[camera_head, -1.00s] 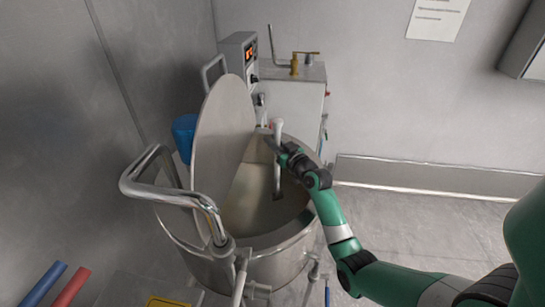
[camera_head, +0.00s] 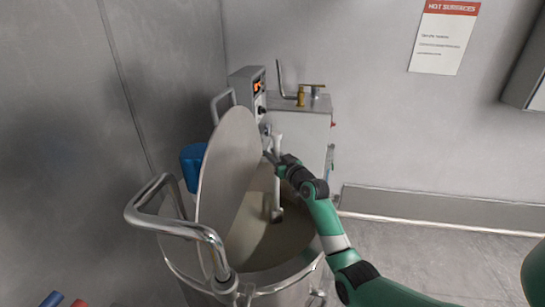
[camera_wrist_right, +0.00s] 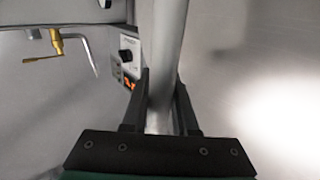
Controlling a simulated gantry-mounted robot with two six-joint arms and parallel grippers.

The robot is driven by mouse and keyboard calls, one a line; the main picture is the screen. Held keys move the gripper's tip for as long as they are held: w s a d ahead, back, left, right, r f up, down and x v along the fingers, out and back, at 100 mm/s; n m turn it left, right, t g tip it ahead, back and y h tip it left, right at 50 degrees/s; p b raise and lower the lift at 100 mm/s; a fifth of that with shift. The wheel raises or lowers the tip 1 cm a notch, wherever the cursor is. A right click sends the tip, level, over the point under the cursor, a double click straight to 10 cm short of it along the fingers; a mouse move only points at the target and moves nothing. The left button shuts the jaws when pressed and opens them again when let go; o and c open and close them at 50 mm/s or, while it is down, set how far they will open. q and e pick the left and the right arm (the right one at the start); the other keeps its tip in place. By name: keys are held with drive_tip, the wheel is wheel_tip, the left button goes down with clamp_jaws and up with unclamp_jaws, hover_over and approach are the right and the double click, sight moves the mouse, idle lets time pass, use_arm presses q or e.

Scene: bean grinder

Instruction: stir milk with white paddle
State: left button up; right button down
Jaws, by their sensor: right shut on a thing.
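The white paddle (camera_head: 276,202) is upright over the open steel vat (camera_head: 297,266) in the head view. Its lower end is inside the vat, close to or touching the pale milk (camera_head: 262,243); I cannot tell which. My right gripper (camera_head: 273,159) reaches in from the right and is shut on the paddle's shaft near the top. In the right wrist view, the shaft (camera_wrist_right: 164,50) runs between the two dark fingers of the gripper (camera_wrist_right: 160,105). My left gripper is not in view.
The vat's round lid (camera_head: 228,170) stands open on the left, with a bent metal handle (camera_head: 165,185) in front. A control box with a lit display (camera_head: 257,86) and a metal cabinet (camera_head: 300,125) with a brass valve stand behind. Open floor lies to the right.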

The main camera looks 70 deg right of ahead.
wheel_tip(320, 180, up, 27)
drive_tip(key=p, duration=2.1)
drive_tip(key=shift+r, duration=0.2)
